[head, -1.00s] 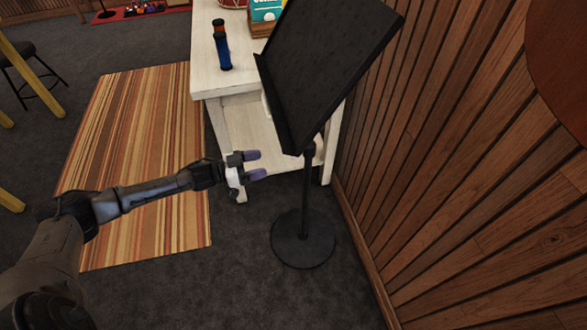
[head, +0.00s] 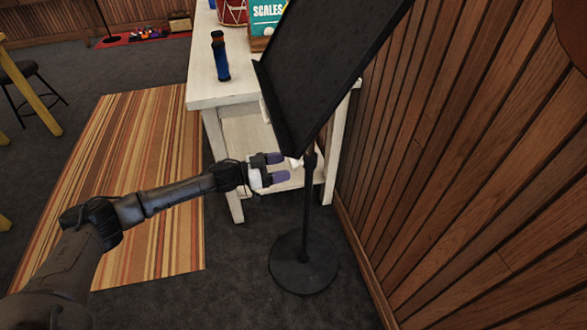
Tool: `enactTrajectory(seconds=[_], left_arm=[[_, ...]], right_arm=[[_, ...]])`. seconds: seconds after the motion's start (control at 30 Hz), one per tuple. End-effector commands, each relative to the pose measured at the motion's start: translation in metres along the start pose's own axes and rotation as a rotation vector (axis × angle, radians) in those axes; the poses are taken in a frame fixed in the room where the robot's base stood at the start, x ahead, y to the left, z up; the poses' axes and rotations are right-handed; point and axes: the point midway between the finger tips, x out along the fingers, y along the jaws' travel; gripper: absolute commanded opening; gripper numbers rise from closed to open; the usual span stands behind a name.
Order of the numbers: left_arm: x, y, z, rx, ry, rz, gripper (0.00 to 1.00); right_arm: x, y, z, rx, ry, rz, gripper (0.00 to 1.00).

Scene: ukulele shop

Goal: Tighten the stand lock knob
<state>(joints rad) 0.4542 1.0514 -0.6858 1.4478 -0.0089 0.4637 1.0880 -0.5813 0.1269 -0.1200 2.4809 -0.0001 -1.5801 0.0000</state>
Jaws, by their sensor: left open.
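The black music stand (head: 325,65) stands upright on a round black base (head: 303,262), its tilted desk above a thin pole (head: 306,205). The gap between the fingers looks empty. My right gripper is out of view.
A white wooden table (head: 215,92) stands behind the stand, holding a blue bottle-like object (head: 220,56), a red drum (head: 232,12) and a teal book (head: 267,14). A wood-panelled wall (head: 470,170) closes off the right. A striped rug (head: 130,165) and dark carpet lie left.

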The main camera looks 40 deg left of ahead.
Motion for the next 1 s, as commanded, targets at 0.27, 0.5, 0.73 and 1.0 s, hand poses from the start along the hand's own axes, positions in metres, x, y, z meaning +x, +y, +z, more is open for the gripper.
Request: enactTrajectory(seconds=[0.27,0.5,0.73,1.0], left_arm=[[0.031,0.000,0.001,0.001,0.002,0.001,0.66],[0.041,0.000,0.000,0.000,0.000,0.000,0.66],[0.042,0.000,-0.001,0.000,0.000,0.000,0.66],[0.042,0.000,0.000,0.001,0.000,0.000,0.49]], right_arm=[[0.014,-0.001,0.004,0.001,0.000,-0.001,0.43],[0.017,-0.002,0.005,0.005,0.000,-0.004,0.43],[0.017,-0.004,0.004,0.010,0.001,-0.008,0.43],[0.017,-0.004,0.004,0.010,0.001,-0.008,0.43]])
